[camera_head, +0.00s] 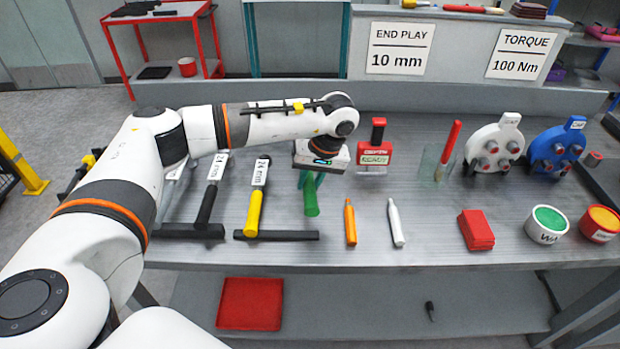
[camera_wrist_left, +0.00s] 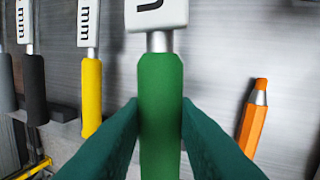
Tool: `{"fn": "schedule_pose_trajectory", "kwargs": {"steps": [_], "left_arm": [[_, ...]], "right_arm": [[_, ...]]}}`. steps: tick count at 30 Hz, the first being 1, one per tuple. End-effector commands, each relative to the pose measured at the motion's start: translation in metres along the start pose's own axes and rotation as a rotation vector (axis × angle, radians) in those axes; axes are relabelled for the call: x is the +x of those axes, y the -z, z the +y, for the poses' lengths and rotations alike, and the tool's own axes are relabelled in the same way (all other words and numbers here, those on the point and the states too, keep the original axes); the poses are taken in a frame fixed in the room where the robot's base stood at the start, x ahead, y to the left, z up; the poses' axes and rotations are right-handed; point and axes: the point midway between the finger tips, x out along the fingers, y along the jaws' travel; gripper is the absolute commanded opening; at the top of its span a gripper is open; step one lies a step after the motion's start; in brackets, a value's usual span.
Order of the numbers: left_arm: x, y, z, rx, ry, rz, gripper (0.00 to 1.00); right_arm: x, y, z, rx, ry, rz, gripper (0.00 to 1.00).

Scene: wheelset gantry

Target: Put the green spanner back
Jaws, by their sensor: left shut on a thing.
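The green spanner (camera_head: 311,198) shows in the head view as a green handle below my left wrist, which hides its upper part. My left gripper (camera_head: 309,180) is shut on it. In the left wrist view the green handle (camera_wrist_left: 160,105) stands between the two dark green fingers of my left gripper (camera_wrist_left: 160,130), with a metal neck and part of a white label above. I cannot tell whether the spanner touches the bench. A yellow-handled spanner (camera_head: 253,212) and a black-handled one (camera_head: 207,205) lie to its left, handles over black bars (camera_head: 276,235). My right gripper is not seen.
An orange marker (camera_head: 350,222) and a white marker (camera_head: 396,222) lie to the right on the grey bench (camera_head: 430,252). Bare bench lies between the markers and red block.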

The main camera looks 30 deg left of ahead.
Motion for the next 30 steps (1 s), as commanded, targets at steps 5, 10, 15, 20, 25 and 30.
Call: {"fn": "schedule_pose_trajectory", "kwargs": {"steps": [5,10,15,20,25,30], "left_arm": [[0.025,0.003,-0.007,0.000,0.000,0.000,0.00],[0.044,0.005,-0.012,0.000,0.001,0.000,0.00],[0.058,0.006,-0.016,0.000,0.001,0.000,0.00],[0.062,0.006,-0.017,0.000,0.001,-0.001,0.00],[0.061,0.006,-0.017,0.000,0.001,-0.001,0.00],[0.061,0.006,-0.017,0.000,0.001,-0.001,0.00]], "right_arm": [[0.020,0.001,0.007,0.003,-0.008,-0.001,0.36],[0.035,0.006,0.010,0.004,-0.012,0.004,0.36],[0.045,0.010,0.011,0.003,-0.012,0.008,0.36],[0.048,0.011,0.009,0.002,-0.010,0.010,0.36],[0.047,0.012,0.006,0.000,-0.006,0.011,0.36],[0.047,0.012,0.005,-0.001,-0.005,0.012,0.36]]}}
